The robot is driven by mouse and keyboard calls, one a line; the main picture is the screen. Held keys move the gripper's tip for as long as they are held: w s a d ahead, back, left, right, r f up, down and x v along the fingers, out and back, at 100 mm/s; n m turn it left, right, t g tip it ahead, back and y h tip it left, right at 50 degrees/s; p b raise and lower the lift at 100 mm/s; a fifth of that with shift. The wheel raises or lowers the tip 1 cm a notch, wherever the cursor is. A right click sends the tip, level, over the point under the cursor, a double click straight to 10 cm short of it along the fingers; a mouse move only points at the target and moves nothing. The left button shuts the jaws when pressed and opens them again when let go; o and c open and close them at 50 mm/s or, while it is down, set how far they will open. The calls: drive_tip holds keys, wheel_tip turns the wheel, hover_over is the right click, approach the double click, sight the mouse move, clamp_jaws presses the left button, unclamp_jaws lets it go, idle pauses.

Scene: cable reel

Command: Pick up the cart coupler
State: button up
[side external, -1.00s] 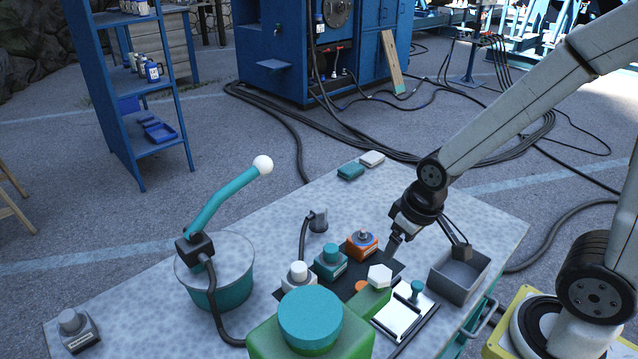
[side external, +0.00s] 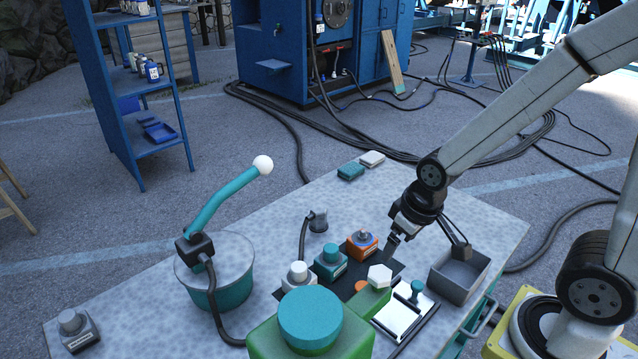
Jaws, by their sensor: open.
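No part is clearly labelled as the cart coupler, and I cannot tell which one it is. On the speckled grey bench, a row of similar blocks with round knobs stands on a dark mat: an orange block with a grey knob (side external: 362,246), a teal block (side external: 330,261) and a white-grey block (side external: 299,277). A grey block with a round knob (side external: 75,329) stands apart at the bench's lower left corner. My gripper (side external: 391,246) is open and points down just right of the orange block, with no part visibly held. Its fingertips are small and partly hard to make out.
A teal drum with a raised teal lever (side external: 226,197) stands left. A green housing with a teal cap (side external: 311,319) blocks the front. A grey open bin (side external: 457,276) and a clipboard (side external: 404,315) are right. Teal and white pads (side external: 351,171) lie at the back.

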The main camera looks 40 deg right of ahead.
drive_tip(key=w+d+f+n+y, duration=0.1)
drive_tip(key=w+n, duration=0.2)
drive_tip(key=w, duration=0.4)
drive_tip(key=w+d+f+n, duration=0.1)
drive_tip(key=w+d+n, duration=0.1)
drive_tip(key=w, duration=0.5)
drive_tip(key=n+y, duration=0.3)
drive_tip(key=n, duration=0.4)
hover_over(319, 208)
drive_tip(key=s+d, duration=0.1)
drive_tip(key=f, duration=0.5)
drive_tip(key=shift+s+d+f, duration=0.15)
drive_tip(key=shift+s+d, duration=0.05)
drive_tip(key=shift+x, duration=1.35)
drive_tip(key=shift+x, duration=2.55)
drive_tip(key=shift+d+f, duration=0.1)
drive_tip(key=shift+d, duration=0.05)
clamp_jaws()
